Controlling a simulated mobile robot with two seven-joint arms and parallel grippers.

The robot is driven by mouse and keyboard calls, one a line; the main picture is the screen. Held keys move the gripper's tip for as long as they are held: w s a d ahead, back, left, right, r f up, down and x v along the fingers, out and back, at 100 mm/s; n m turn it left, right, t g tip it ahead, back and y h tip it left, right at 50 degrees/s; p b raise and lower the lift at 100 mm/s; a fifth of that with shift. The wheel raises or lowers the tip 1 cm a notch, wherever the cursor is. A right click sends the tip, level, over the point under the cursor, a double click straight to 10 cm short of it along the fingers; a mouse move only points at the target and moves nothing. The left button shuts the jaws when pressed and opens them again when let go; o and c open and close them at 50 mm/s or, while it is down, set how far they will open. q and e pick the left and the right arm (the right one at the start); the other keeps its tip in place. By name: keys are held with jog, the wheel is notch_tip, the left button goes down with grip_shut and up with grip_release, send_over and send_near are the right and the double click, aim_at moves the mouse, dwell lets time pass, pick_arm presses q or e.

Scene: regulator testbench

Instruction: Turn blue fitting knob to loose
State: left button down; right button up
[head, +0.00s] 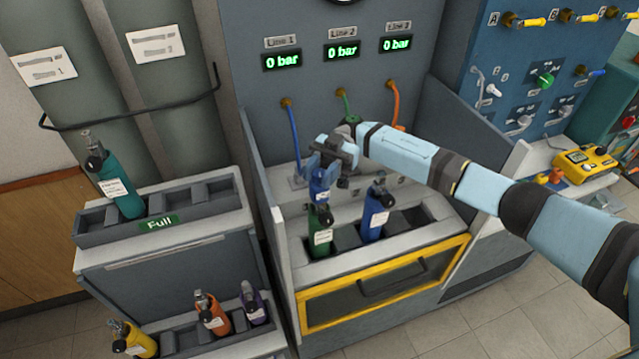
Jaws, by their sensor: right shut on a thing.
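The blue hose (293,132) hangs from the port under the Line 1 display. Its lower end runs down beside my right gripper, and I cannot make out a fitting knob on it. My right gripper (320,176) reaches in from the right, above the bench's cylinder tray. It is shut on a small blue piece (320,190) with a pale patch, just above a green cylinder (319,232). The fingers hide much of this piece, so I cannot tell if it is the fitting. A blue cylinder (372,221) stands upright to the right. My left gripper is not in view.
The displays read 0 bar. A rack marked Full (160,224) stands at left with a teal cylinder (122,191). A blue valve panel (545,60) is at right.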

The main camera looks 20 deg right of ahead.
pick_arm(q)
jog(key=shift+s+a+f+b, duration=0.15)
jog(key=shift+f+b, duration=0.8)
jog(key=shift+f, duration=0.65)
pick_arm(e)
jog(key=shift+f+n+g+h, duration=0.1)
jog(key=shift+n+g+h, duration=1)
jog(key=shift+g+h, duration=0.15)
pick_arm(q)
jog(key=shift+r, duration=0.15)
pick_arm(e)
jog(key=o, duration=0.9)
jog(key=shift+o, duration=0.2)
